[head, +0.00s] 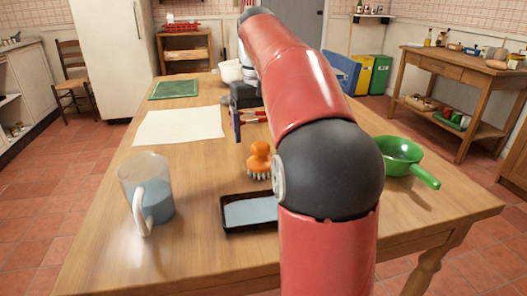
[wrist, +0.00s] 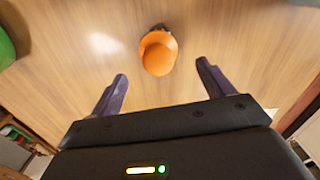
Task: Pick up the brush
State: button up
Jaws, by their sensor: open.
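The brush (head: 259,161) has an orange knob handle and pale bristles, and stands bristles-down on the wooden table near a black tray. In the wrist view the brush (wrist: 158,52) shows from above as an orange round top, beyond my fingertips and roughly midway between them. My gripper (wrist: 163,83) is open and empty, with its two dark fingers apart. In the head view my gripper (head: 240,122) is over the table behind the brush, partly hidden by my red arm. The brush is not touched by the fingers.
A black tray (head: 231,226) with grey-blue contents is partly hidden by my arm. A clear mug (head: 133,181) stands left, a green pan (head: 389,163) right. A white sheet (head: 165,128) and green board (head: 174,90) lie behind. The table's front left is clear.

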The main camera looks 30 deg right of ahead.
aim_at(260, 156)
jog(key=shift+d+f, duration=0.1)
jog(key=shift+f, duration=0.35)
notch_tip(260, 156, down, 7)
jog(key=shift+r+b, duration=0.1)
jog(key=shift+b, duration=0.8)
jog(key=shift+c, duration=0.4)
jog(key=c, duration=1)
